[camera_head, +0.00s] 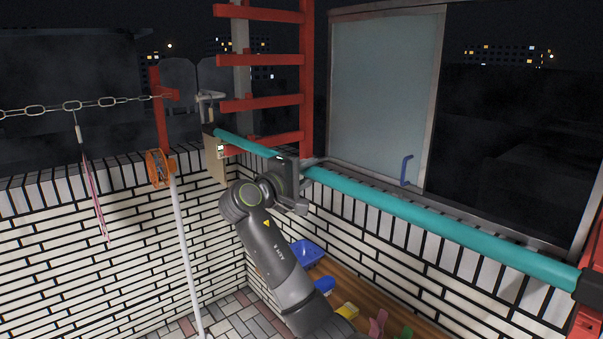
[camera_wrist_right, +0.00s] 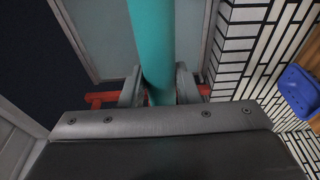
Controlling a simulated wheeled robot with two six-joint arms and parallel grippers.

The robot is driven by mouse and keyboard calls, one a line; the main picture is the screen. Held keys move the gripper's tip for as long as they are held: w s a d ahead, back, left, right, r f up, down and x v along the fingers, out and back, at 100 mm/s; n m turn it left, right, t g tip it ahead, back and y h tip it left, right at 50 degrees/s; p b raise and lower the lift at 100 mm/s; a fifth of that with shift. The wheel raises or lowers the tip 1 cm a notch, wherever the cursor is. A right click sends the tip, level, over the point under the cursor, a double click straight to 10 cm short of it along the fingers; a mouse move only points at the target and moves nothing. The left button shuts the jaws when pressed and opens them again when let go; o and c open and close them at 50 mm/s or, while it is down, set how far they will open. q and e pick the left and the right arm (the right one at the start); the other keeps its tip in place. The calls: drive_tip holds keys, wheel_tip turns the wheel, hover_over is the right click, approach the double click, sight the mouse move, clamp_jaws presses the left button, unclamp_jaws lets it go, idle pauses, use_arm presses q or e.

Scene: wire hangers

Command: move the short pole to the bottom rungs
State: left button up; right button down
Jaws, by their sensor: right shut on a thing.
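A teal pole (camera_head: 420,217) with dark end caps runs from the far left to the near right, along the window wall. It also shows in the wrist view (camera_wrist_right: 152,40). My right gripper (camera_head: 294,180) is shut around it, left of its middle; in the wrist view its fingers (camera_wrist_right: 158,90) flank the pole. The pole's far end is by the lower rungs of a red ladder-like rack (camera_head: 262,103). Its near end is by a second red rack (camera_head: 587,322), mostly cut off at the right edge. I cannot tell whether either end touches a rung. My left gripper is out of view.
A sliding window (camera_head: 385,95) with a blue handle (camera_head: 406,170) stands behind the pole. A chain (camera_head: 72,105) with a hanger and a white upright pole (camera_head: 186,255) are at left. A blue basin (camera_head: 306,252) and small colored items lie on the wooden floor below.

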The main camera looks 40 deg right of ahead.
drive_tip(key=w+d+f, duration=0.1)
drive_tip(key=d+f, duration=0.3)
drive_tip(key=d, duration=0.8)
idle(1.6)
idle(0.6)
drive_tip(key=c, duration=1)
unclamp_jaws()
